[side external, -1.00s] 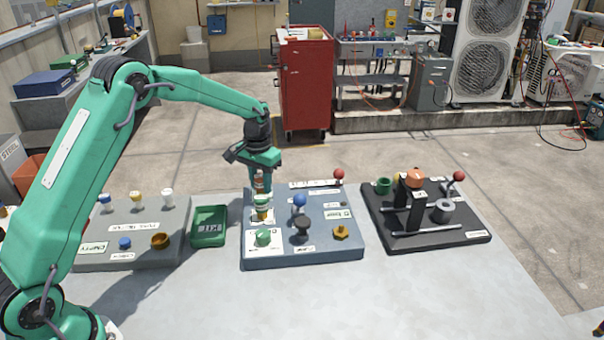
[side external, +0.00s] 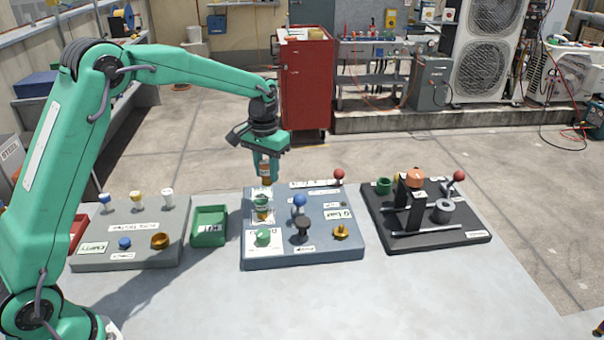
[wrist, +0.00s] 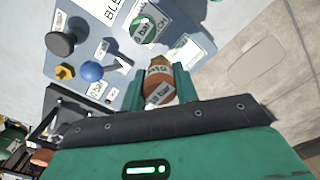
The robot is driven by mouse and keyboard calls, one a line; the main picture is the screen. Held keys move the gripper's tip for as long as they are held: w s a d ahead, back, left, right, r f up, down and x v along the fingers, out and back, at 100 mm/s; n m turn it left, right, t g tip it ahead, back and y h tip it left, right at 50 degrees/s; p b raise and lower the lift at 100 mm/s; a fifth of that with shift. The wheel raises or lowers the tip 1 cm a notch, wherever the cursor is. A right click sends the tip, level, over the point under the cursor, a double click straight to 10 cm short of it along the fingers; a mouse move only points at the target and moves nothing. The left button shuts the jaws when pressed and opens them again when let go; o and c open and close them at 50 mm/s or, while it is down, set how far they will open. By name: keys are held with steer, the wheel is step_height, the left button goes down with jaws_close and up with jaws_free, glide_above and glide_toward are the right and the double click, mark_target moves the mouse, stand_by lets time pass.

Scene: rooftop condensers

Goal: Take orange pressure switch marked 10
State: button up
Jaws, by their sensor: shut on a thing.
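My gripper (side external: 264,170) is shut on an orange pressure switch (side external: 265,173) with a white label. It holds the switch upright in the air above the back left of the blue-grey panel (side external: 330,258), clear of it. In the wrist view the switch (wrist: 159,82) sits between the two green fingers, its label partly readable as "bar"; I cannot make out a 10. A green-topped fitting (side external: 261,203) stands on the panel below the gripper.
The panel also carries a blue knob (side external: 299,201), a black knob (side external: 303,227), a green knob (side external: 264,236) and a red-balled lever (side external: 339,174). A green tray (side external: 209,240) lies to its left, beside a grey board (side external: 90,262). A black fixture (side external: 470,238) stands to its right.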

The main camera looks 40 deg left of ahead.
steer(key=s+d+r, duration=0.2)
steer(key=d+r, duration=0.2)
steer(key=d, duration=0.2)
steer(key=shift+s, duration=0.4)
